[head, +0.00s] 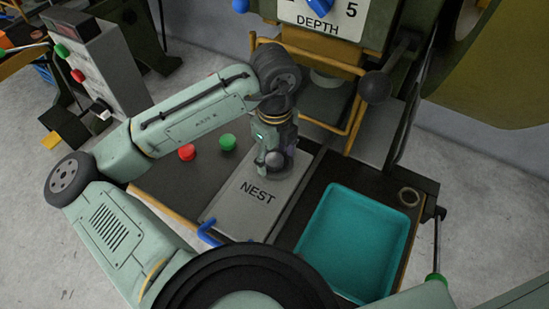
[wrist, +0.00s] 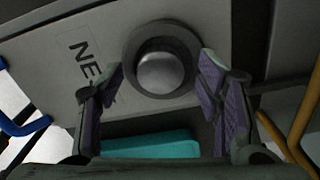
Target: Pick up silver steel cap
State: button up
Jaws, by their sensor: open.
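The silver steel cap (wrist: 161,72) is a shiny domed piece sitting in a dark round ring (wrist: 132,48) on the grey plate marked NEST. In the head view the cap (head: 275,159) shows as a small grey dome at the lower end of my arm. My gripper (wrist: 160,90) is open, with one purple-padded finger on each side of the cap in the wrist view. I see a gap between each finger and the cap. The gripper also shows in the head view (head: 273,150), where its fingers are hard to make out.
The NEST plate (head: 232,208) lies on a dark bench. A red button (head: 186,152) and a green button (head: 227,142) are at the left. A yellow guard frame (head: 352,120) stands behind.

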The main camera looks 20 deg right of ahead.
jog(key=c, duration=1.3)
